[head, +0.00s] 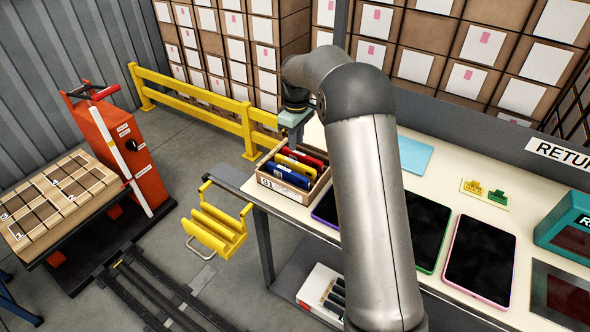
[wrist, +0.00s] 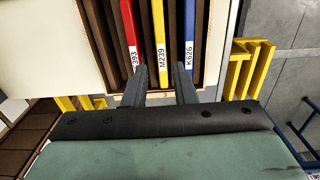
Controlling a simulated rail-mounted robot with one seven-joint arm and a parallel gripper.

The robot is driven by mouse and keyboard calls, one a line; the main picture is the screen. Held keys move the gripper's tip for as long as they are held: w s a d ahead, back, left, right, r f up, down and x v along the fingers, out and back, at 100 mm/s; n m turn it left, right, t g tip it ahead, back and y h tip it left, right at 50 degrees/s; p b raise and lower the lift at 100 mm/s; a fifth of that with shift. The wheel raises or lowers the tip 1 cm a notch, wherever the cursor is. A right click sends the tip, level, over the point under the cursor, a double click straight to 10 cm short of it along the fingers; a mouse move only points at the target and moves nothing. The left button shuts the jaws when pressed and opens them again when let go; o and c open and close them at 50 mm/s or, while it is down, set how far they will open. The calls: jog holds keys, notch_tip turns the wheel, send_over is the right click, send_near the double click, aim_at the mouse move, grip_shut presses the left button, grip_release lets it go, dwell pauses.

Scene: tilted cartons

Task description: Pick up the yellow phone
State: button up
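Several flat tablets, including a pink-edged one (head: 480,260), lie along the table (head: 411,194) to the right. A yellow rail (head: 205,97) and stacked boxes stand behind; a red cart (head: 117,150) is at left.

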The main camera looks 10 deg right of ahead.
send_over(297, 163)
jog(key=f, duration=0.4)
jog(key=shift+w+a+f, duration=0.1)
jog(key=shift+w, duration=0.15)
jog(key=shift+s+f+p, duration=0.2)
jog(key=shift+f+p, duration=0.8)
jog(key=shift+f, duration=1.6)
grip_shut()
